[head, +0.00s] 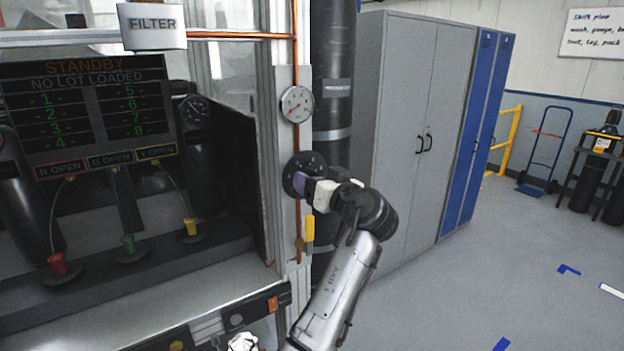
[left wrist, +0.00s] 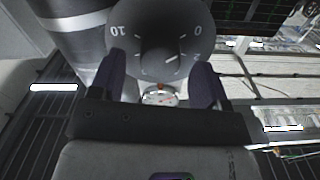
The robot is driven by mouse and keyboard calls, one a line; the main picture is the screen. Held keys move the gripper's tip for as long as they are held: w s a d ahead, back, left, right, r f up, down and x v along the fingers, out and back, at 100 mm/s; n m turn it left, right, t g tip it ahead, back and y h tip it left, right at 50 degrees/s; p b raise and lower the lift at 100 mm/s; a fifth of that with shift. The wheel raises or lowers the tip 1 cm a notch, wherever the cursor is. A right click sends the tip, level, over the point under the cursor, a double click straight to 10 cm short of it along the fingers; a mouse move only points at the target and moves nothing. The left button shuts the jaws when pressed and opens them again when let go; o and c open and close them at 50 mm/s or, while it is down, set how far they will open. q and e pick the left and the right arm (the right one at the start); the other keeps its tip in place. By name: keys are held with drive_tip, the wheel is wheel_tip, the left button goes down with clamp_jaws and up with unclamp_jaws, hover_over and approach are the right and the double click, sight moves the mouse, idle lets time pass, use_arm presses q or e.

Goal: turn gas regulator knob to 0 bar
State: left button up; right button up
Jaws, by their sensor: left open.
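The regulator is a round black dial (head: 303,175) on the white panel post, below a round pressure gauge (head: 297,104). In the left wrist view the dial's face (left wrist: 195,48) shows upside down, with "10" at left and "0" at right. Its darker central knob (left wrist: 158,58) has a pale pointer line slanting toward the right side, a little away from the "0". My left gripper (head: 305,186) is at the dial. In the left wrist view its open fingers (left wrist: 160,82) stand on either side of the knob; contact cannot be told.
A copper pipe runs down the post past a yellow valve handle (head: 309,230). A dark vertical cylinder stands behind the dial. A grey cabinet (head: 410,110) and a blue locker (head: 480,130) stand to the right. A bench with a status screen (head: 85,110) is at left. The right floor is mostly clear.

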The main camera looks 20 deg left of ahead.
use_arm(q)
drive_tip(key=v, duration=1.2)
drive_tip(key=shift+s, duration=0.1)
